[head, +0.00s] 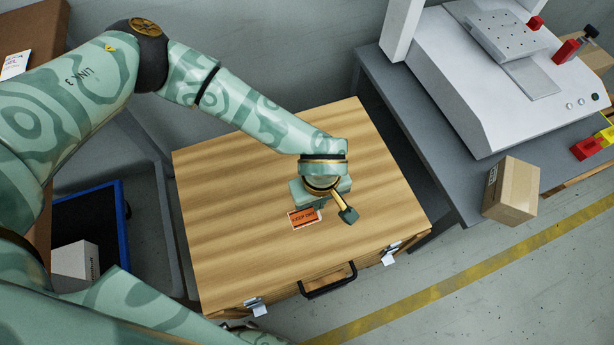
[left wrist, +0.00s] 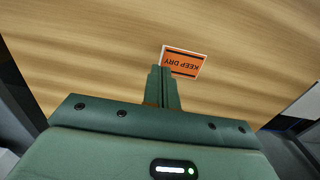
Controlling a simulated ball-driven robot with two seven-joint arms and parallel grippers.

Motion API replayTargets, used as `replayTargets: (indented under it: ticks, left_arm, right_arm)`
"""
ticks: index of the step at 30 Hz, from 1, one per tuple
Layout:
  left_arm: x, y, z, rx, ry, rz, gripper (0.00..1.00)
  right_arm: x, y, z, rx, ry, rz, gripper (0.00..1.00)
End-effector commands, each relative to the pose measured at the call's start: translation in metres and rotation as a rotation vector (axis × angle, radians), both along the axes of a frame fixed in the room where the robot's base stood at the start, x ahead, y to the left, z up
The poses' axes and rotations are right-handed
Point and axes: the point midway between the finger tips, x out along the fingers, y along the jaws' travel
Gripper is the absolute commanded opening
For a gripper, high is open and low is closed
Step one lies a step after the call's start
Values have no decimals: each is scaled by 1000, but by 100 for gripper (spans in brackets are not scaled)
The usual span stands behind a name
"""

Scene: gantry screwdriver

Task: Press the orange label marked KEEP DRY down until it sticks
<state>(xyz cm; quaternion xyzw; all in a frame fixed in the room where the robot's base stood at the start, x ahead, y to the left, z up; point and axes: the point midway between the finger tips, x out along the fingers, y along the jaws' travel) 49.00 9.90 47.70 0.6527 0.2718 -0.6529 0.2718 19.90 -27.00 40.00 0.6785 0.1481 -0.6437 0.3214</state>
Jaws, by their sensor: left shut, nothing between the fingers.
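The orange KEEP DRY label (head: 303,218) lies on the top of a wooden case (head: 225,215), near its front middle. The label has a white border and also shows in the left wrist view (left wrist: 183,62). My left gripper (head: 318,205) points down at the case top, at the label's upper right edge in the head view. Its fingers are shut with nothing between them. In the left wrist view the fingertips (left wrist: 160,72) overlap the label's lower left corner. I cannot tell whether they touch it. My right gripper is not in view.
The case has a black handle (head: 328,281) and metal latches on its front. A grey bench (head: 410,125) with a white machine (head: 480,95) stands at the right, with a cardboard box (head: 511,190) near its front edge. A blue-edged bin (head: 122,225) is at the left.

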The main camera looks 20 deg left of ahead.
Motion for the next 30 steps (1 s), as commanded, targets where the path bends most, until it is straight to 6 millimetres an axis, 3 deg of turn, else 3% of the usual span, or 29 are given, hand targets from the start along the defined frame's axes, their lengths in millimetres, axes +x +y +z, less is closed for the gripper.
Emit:
replayTargets:
  ticks: [30]
  left_arm:
    - [0, 0, -21, 1, 1, 0, 0]
  right_arm:
    - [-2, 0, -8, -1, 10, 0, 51]
